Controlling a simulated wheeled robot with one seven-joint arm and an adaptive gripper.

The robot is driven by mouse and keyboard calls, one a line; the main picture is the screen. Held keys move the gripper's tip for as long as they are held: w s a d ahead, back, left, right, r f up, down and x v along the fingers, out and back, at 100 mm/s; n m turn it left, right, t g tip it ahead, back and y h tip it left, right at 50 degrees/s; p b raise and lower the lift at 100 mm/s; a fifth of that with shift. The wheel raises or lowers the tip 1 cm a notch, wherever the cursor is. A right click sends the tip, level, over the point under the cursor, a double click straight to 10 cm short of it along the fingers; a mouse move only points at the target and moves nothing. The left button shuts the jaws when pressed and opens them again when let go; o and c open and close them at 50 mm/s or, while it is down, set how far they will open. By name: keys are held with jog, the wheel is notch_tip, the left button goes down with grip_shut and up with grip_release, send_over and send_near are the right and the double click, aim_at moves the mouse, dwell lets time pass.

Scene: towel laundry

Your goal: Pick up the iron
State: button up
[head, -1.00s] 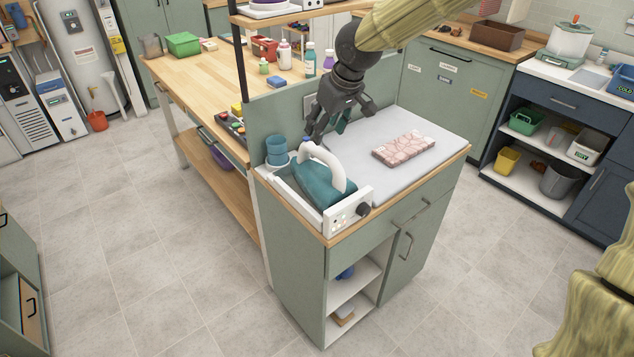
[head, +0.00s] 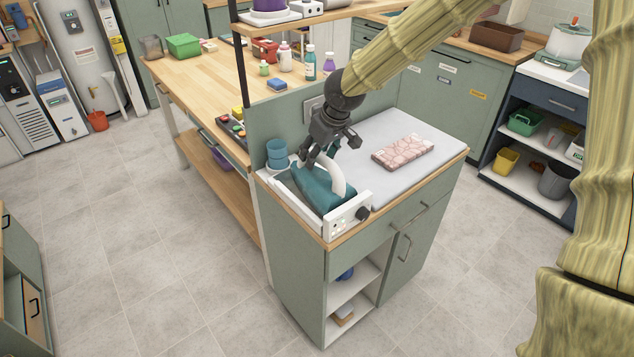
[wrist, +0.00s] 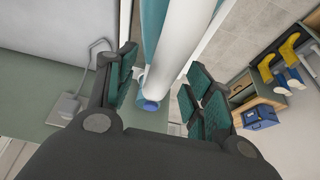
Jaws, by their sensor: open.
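The iron (head: 322,190) has a teal body and a white arched handle. It rests in a white station with a control panel (head: 348,216) at the left front of the ironing surface. My gripper (head: 318,164) is directly above the iron, with its fingers down at the handle. In the wrist view the white handle (wrist: 185,45) runs between the spread teal finger pads of my gripper (wrist: 160,95), which is open. A gap shows on the left side of the handle; contact on the right side is unclear. The gripper hides part of the handle in the head view.
A folded pink patterned cloth (head: 402,151) lies on the white ironing surface (head: 385,128). A green upright panel (head: 282,122) stands behind. The surface right of the cloth is clear.

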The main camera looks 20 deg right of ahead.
jog(key=shift+w+a+f, duration=0.1)
jog(key=shift+w+f, duration=0.15)
jog(key=shift+f, duration=0.4)
jog(key=shift+c, duration=0.4)
grip_shut()
jog(key=shift+r, duration=0.1)
